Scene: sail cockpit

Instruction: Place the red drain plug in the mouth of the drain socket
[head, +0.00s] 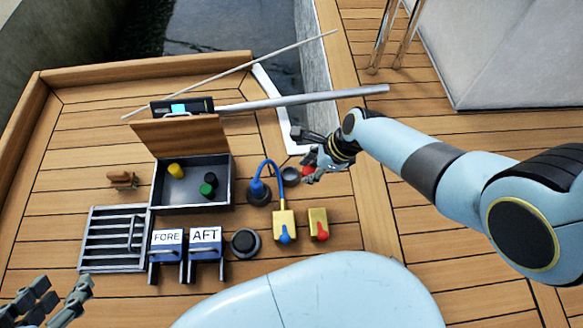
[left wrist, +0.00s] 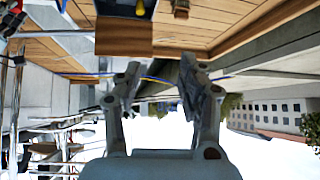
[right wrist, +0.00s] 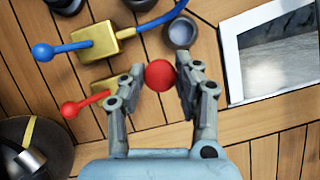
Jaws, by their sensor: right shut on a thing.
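The red drain plug (right wrist: 160,75) is a red ball between the fingertips of my right gripper (right wrist: 160,80), which is shut on it. In the head view the plug (head: 308,171) shows as a small red patch at the right gripper (head: 318,170). The drain socket looks to be the dark grey round cup (right wrist: 181,33) just beyond the plug in the right wrist view. In the head view this socket (head: 291,176) lies close left of the plug, which is apart from its mouth. My left gripper (left wrist: 158,88) is open and empty, away at the head view's lower left (head: 62,298).
A yellow block with a blue lever and hose (head: 284,222) and one with a red lever (head: 318,222) stand near the socket. An open box (head: 160,200) holds yellow, green and black pieces. A grating (head: 100,240) and FORE/AFT stands (head: 205,250) are further left.

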